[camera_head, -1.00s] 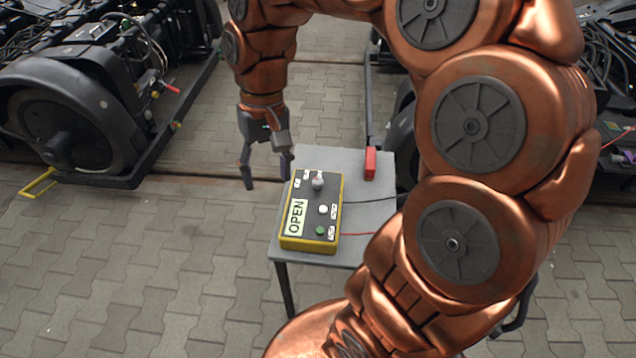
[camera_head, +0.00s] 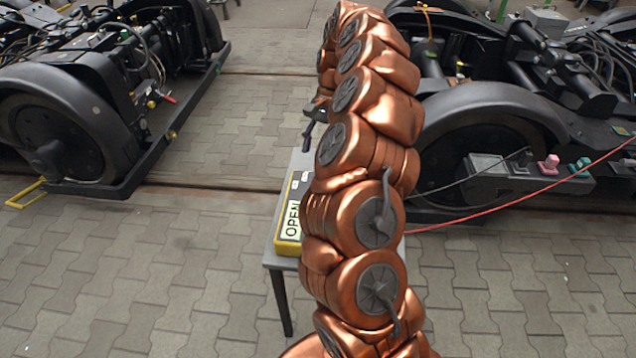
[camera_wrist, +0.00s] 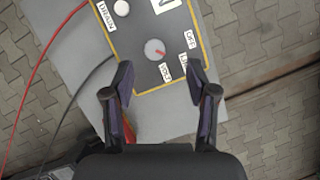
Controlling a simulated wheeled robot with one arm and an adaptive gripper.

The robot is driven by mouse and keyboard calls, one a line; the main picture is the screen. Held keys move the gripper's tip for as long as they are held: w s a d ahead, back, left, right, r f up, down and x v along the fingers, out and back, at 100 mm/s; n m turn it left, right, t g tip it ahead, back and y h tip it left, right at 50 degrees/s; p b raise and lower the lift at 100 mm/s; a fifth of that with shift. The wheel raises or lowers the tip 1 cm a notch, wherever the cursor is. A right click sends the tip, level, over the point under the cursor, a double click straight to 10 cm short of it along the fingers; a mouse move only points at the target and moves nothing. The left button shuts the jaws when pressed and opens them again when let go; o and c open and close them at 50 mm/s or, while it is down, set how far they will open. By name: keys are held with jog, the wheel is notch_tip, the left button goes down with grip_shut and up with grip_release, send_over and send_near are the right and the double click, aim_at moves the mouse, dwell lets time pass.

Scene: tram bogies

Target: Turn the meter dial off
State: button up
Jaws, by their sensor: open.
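The meter is a dark box with a yellow edge (camera_head: 287,246) and an OPEN label, on the small grey table; my arm covers much of it in the head view. In the wrist view its panel (camera_wrist: 130,38) shows a round grey dial (camera_wrist: 155,50) with a red mark pointing to the lower right. An OFF label (camera_wrist: 190,40) sits to the right of the dial, with other labels below it. My gripper (camera_wrist: 160,70) is open and empty, its two fingers apart on either side below the dial in that view. In the head view only part of my gripper (camera_head: 307,138) shows.
The grey table (camera_head: 277,262) stands on paving. Bogies stand left (camera_head: 60,120) and right (camera_head: 480,120).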

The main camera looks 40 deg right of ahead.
jog(key=shift+m, duration=0.4)
jog(key=shift+d+f+x, duration=0.1)
jog(key=shift+d+x, duration=0.15)
jog(key=shift+x, duration=1.15)
jog(key=shift+d+f+x, duration=0.1)
jog(key=shift+d+x, duration=0.2)
jog(key=shift+x, duration=1.1)
jog(key=shift+d+f+x, duration=0.1)
jog(key=shift+d+x, duration=0.15)
jog(key=shift+x, duration=1.2)
jog(key=shift+s, duration=0.1)
grip_shut()
